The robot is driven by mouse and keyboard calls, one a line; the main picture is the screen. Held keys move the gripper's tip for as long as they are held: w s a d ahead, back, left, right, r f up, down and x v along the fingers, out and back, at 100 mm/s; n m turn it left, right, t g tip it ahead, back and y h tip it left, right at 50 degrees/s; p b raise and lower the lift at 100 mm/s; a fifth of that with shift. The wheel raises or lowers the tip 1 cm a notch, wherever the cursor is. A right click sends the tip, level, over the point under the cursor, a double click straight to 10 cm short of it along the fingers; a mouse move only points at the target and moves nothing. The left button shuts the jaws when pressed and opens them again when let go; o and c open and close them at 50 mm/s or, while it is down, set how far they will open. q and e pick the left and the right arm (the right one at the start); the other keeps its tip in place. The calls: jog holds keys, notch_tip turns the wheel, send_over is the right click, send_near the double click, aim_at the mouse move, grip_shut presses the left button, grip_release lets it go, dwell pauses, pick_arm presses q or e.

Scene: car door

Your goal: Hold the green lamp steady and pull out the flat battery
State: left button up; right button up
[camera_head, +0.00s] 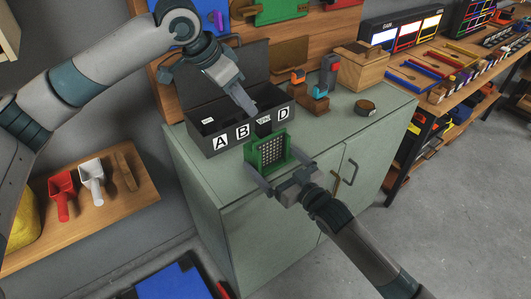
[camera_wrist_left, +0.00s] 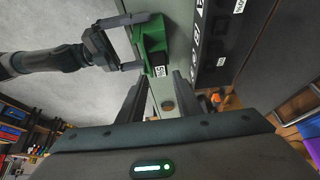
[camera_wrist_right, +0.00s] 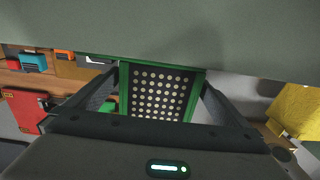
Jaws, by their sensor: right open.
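The green lamp (camera_head: 267,153), with a dotted light panel, stands near the front edge of the cabinet top. A dark flat battery with a white label (camera_head: 264,122) sticks up at its top; the label also shows in the left wrist view (camera_wrist_left: 160,71). My right gripper (camera_head: 276,172) is open, its fingers on either side of the lamp; in the right wrist view the panel (camera_wrist_right: 159,92) shows between them. I cannot tell if they touch it. My left gripper (camera_head: 252,112) is open and empty above the battery, pointing down; its fingers are apart in the left wrist view (camera_wrist_left: 157,82).
A dark bin (camera_head: 207,150) with letter labels stands directly behind the lamp. Small tools in wooden holders (camera_head: 316,97) and a round wooden piece (camera_head: 365,107) are to its right. A wooden shelf with scoops (camera_head: 91,180) is at left.

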aim_at(271, 158)
jog(key=shift+x, duration=1.5)
jog(key=shift+c, duration=0.3)
jog(key=c, duration=1)
pick_arm(q)
jog(key=o, duration=0.5)
pick_arm(e)
jog(key=shift+c, duration=1.1)
pick_arm(q)
jog(key=shift+o, duration=0.2)
jog(key=w+d+m, duration=0.1)
jog(key=m, duration=0.1)
jog(key=w+m+g+y, duration=0.1)
jog(key=m, duration=0.2)
jog(key=w+d+m+y, duration=0.1)
jog(key=m, duration=0.2)
jog(key=shift+w+d+r+g, duration=0.25)
jog(key=shift+d+r+g, duration=0.05)
jog(key=shift+r, duration=0.1)
jog(key=d+m+y, duration=0.1)
jog(key=m, duration=0.2)
jog(key=r+m+g, duration=0.1)
jog(key=m, duration=0.2)
jog(key=d+r+m+y, duration=0.1)
jog(key=m, duration=0.2)
jog(key=shift+w+d+r+m+g+y, duration=0.2)
jog(key=shift+w+d+m+g+y, duration=0.1)
jog(key=shift+d+m+g, duration=0.1)
jog(key=shift+f, duration=0.15)
